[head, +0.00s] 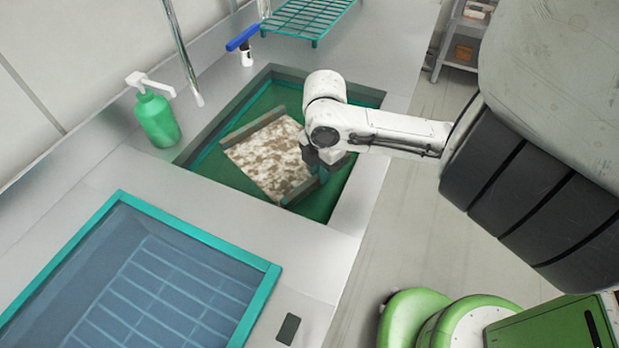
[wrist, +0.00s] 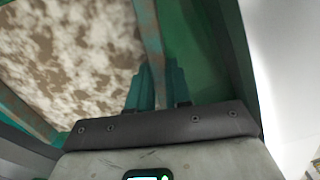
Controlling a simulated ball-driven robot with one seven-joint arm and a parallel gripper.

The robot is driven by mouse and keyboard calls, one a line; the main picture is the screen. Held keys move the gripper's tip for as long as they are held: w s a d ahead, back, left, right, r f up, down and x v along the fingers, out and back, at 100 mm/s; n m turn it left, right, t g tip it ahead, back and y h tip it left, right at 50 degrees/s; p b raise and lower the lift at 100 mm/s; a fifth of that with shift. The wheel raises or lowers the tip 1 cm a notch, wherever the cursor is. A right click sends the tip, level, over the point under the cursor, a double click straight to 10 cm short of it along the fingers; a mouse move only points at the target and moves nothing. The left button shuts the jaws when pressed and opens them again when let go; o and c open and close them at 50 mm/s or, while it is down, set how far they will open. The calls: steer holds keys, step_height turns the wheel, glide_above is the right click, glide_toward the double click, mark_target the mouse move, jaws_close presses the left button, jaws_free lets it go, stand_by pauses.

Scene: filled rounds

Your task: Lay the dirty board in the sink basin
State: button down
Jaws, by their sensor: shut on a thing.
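The dirty board (head: 266,156) is pale with brown stains and has raised strips along two opposite edges. In the head view it is inside the green sink basin (head: 325,204), or just above its floor; I cannot tell if it touches. My gripper (head: 325,170) is at the board's right edge strip, inside the basin opening. In the wrist view the stained board (wrist: 75,50) fills the left side, and the teal fingers of my gripper (wrist: 154,85) are closed on its edge strip. The finger tips are partly hidden in the head view.
A green soap bottle (head: 156,118) stands left of the basin. A metal faucet (head: 183,55) and a blue-handled tap (head: 243,45) are behind it. A teal wire rack (head: 307,18) lies at the back. A blue, teal-rimmed rack tray (head: 268,280) is at front left.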

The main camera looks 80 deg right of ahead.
steer(key=shift+f, duration=3.65)
steer(key=c, duration=1.1)
jaws_free()
steer(key=shift+o, duration=0.2)
step_height(320, 180, up, 12)
steer(key=shift+r+p, duration=0.1)
steer(key=shift+p, duration=0.25)
